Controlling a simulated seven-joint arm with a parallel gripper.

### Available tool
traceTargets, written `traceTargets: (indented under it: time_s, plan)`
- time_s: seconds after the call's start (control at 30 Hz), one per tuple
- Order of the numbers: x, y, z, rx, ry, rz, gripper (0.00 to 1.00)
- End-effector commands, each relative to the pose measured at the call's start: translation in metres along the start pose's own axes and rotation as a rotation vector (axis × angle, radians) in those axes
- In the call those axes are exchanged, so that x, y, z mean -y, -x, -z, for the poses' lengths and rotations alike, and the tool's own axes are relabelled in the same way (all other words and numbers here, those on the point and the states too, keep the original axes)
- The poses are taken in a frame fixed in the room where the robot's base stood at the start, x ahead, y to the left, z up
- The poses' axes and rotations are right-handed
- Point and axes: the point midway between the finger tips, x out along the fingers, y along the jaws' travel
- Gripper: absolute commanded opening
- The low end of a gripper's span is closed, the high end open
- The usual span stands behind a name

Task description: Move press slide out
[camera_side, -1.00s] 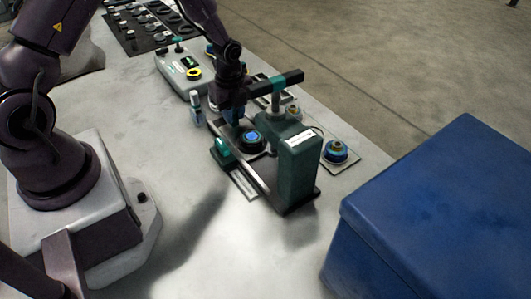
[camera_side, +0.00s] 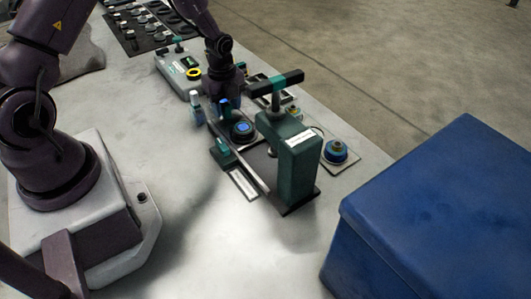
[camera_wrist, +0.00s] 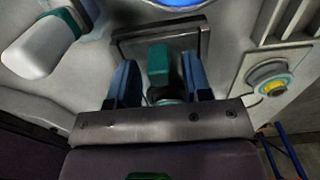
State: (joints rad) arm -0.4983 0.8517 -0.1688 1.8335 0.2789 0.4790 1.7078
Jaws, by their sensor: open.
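The green press (camera_side: 297,165) stands on its base near the middle of the bench, with a black and teal crossbar (camera_side: 275,83) on top. Its slide tray (camera_wrist: 204,40) sits out from under the press, carrying a black part with a blue top (camera_side: 243,129). A small teal handle (camera_wrist: 158,62) stands at the tray's edge. My gripper (camera_side: 224,104) is at the tray's outer end, left of the press. In the wrist view my gripper (camera_wrist: 158,64) has its two blue fingers apart, either side of the handle, with gaps showing. The lower part of the handle is partly hidden.
A pale control box (camera_side: 182,74) with a yellow ring and a small white bottle (camera_side: 195,107) stand close to my gripper. A round blue part (camera_side: 336,152) sits on a plate right of the press. A large blue box (camera_side: 435,220) fills the right. Front bench is clear.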

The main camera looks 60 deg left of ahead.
Motion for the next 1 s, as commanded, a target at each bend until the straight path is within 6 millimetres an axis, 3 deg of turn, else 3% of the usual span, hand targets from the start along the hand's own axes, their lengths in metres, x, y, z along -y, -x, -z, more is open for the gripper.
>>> traceTargets:
  time_s: [0.27,0.7,1.0]
  plan:
    - [0.0,0.002,0.0,0.0,0.0,0.0,0.45]
    - [0.0,0.049,0.0,0.0,0.001,0.002,0.45]
    - [0.0,0.055,0.0,-0.001,0.0,0.0,0.45]
